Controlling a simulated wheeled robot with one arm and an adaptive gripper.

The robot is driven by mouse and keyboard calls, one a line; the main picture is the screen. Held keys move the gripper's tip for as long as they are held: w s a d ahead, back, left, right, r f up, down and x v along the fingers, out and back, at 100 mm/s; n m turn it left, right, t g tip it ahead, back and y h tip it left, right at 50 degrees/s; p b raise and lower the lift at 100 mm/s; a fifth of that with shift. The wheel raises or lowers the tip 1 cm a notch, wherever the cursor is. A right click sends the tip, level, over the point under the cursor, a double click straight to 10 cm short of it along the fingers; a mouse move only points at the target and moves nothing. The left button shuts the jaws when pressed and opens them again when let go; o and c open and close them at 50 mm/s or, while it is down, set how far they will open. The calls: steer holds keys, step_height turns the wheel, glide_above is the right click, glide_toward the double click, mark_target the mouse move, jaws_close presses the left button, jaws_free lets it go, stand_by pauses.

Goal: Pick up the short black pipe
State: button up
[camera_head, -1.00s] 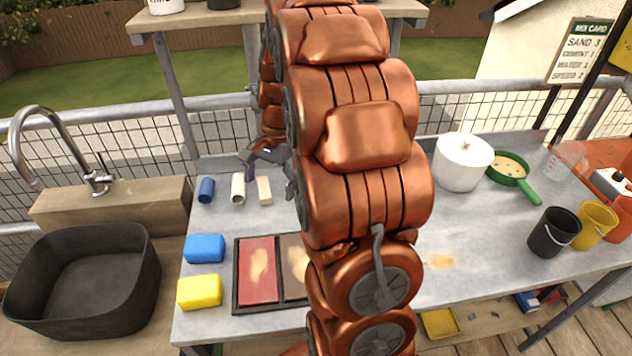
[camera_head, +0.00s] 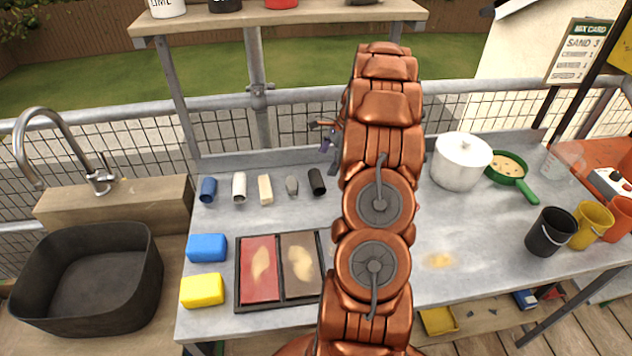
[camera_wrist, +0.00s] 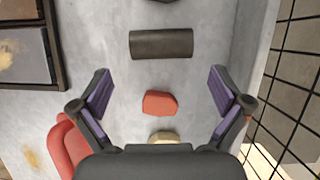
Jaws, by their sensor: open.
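The short black pipe (camera_head: 317,182) lies on the grey worktop at the right end of a row of small items, just left of my arm. In the wrist view the black pipe (camera_wrist: 161,43) lies crosswise, above and beyond my fingertips, and nothing touches it. My gripper (camera_wrist: 160,88) is open and empty, its two purple-padded fingers spread wide. A small red piece (camera_wrist: 160,103) shows on the worktop in the gap between the fingers. In the head view my gripper (camera_head: 325,135) is mostly hidden behind my arm, near the worktop's back edge.
Left of the pipe lie a grey piece (camera_head: 292,186), a cream block (camera_head: 265,189), a white pipe (camera_head: 239,187) and a blue pipe (camera_head: 208,190). A two-part tray (camera_head: 237,270) lies in front. A white pot (camera_head: 461,165) stands right of my arm.

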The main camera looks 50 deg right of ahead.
mark_target(317, 177)
steer(key=shift+w+p+x, duration=0.2)
steer(key=shift+p+x, duration=1.35)
steer(key=shift+x, duration=2.2)
steer(key=c, duration=0.7)
steer(key=shift+r, duration=0.15)
steer(key=shift+c, duration=0.2)
